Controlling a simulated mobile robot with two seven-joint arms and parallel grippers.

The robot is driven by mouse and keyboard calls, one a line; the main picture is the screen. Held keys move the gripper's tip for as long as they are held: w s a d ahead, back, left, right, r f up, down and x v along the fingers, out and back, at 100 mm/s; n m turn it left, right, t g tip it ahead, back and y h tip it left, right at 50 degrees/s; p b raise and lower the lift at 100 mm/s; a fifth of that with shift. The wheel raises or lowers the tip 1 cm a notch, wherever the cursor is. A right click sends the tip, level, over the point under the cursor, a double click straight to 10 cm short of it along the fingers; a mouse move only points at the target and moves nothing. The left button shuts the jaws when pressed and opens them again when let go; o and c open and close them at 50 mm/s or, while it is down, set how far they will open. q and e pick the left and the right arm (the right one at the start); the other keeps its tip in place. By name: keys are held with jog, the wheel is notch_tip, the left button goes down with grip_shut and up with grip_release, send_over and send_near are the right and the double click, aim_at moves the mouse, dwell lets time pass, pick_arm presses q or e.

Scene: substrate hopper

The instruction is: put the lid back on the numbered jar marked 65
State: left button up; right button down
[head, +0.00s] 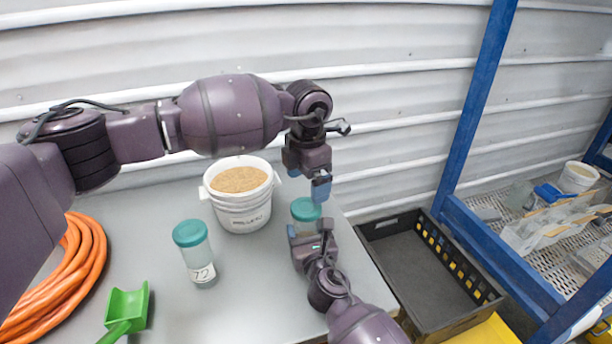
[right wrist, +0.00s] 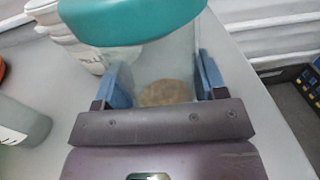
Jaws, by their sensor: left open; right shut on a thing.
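A clear jar (right wrist: 165,75) with tan material at its bottom stands between the blue fingers of my right gripper (head: 308,240), which is shut on it. A teal lid (head: 306,209) is at the top of this jar; it also shows in the right wrist view (right wrist: 130,22). I cannot tell whether it is fully seated. No number shows on this jar. My left gripper (head: 321,188) is open, just above and slightly right of the lid, pointing down. A second jar (head: 203,270), marked 72, stands to the left with a teal lid (head: 190,233) on it.
A white bucket (head: 242,212) of tan grains stands behind the jars. A green scoop (head: 126,308) and a coiled orange hose (head: 72,262) lie on the left of the grey table (head: 250,300). A black crate (head: 420,275) and a blue rack (head: 475,110) are at the right.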

aim_at(306, 206)
pick_arm(q)
jog(key=n, duration=0.5)
jog(key=shift+r+n, duration=0.2)
jog(key=shift+n, duration=0.2)
jog(key=n, duration=0.5)
jog(key=shift+a+r, duration=0.15)
jog(key=shift+f, duration=4)
